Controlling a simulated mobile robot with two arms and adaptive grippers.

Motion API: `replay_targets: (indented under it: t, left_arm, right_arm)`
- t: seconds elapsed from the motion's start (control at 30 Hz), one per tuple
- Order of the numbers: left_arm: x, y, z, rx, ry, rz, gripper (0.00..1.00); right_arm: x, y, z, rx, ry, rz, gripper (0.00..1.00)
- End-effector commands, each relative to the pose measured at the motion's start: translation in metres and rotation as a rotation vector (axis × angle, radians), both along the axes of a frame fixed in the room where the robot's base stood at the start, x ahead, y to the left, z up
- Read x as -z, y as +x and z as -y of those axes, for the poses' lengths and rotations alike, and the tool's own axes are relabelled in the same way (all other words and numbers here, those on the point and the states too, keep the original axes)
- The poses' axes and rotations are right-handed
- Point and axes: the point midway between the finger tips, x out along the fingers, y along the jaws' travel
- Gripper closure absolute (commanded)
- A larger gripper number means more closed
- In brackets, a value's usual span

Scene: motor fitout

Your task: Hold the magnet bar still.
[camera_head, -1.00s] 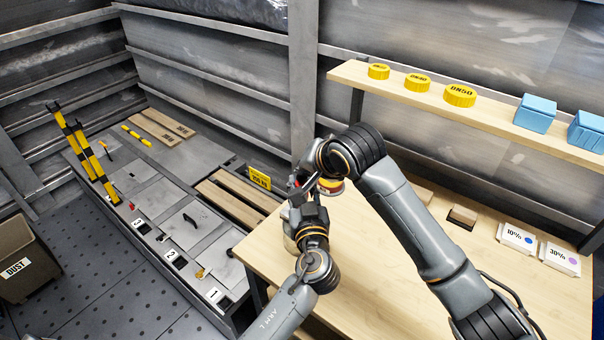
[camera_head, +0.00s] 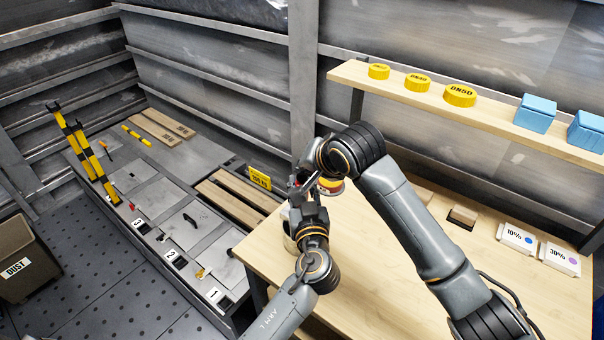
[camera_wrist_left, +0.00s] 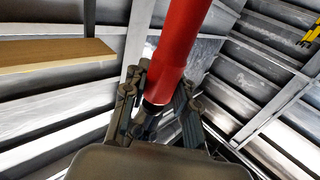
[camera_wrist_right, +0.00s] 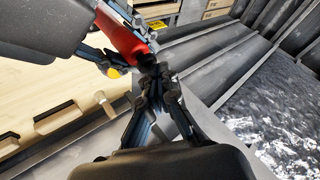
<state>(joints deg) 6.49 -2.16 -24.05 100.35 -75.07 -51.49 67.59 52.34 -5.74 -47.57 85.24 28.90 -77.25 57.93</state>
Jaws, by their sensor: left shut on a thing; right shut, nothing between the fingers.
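A red bar (camera_wrist_left: 182,45), which appears to be the magnet bar, stands up out of my left gripper (camera_wrist_left: 160,100) in the left wrist view. The fingers are shut on its lower end. The bar (camera_wrist_right: 125,35) also shows at the upper left of the right wrist view, tilted, with a dark end. My right gripper (camera_wrist_right: 157,85) is shut and empty, its tips close beside that dark end; I cannot tell whether they touch. In the head view both grippers are close together over the bench's left end, where the arms hide most of the bar.
The wooden bench (camera_head: 375,270) is mostly clear in front. White boxes marked 10% (camera_head: 516,238) and 30% (camera_head: 560,258) stand at its right. Yellow caps (camera_head: 460,95) and blue boxes (camera_head: 535,114) sit on the shelf. A numbered grey platform (camera_head: 150,205) and dust bin (camera_head: 25,260) are left.

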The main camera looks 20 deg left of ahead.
Motion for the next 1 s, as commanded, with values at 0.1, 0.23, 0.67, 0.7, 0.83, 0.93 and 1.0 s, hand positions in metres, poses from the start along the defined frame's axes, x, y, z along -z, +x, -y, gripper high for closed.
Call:
replay_targets:
  t: [0.1,0.23,0.67,0.7,0.83,0.93,1.0]
  left_arm:
    - [0.0,0.0,0.0,0.001,0.0,0.0,1.0]
    - [0.0,0.0,0.0,0.001,0.0,0.0,1.0]
    - [0.0,0.0,0.0,0.0,0.0,0.0,1.0]
    - [0.0,0.0,0.0,0.0,0.0,-0.001,1.0]
    - [0.0,0.0,0.0,0.0,0.0,-0.001,1.0]
    - [0.0,0.0,0.0,0.0,0.0,-0.001,1.0]
    - [0.0,0.0,0.0,0.0,0.0,-0.001,1.0]
  right_arm:
    - [-0.008,0.0,0.0,-0.001,0.0,-0.001,1.0]
    - [-0.014,0.0,0.0,-0.002,0.0,0.0,1.0]
    - [-0.022,0.0,0.0,-0.001,0.002,0.002,1.0]
    - [-0.026,0.0,-0.001,-0.001,0.003,0.003,1.0]
    - [-0.039,0.0,0.0,-0.001,0.002,0.003,1.0]
    - [-0.05,0.0,-0.001,-0.001,0.002,0.004,1.0]
    - [-0.056,0.0,-0.001,-0.001,0.002,0.003,1.0]
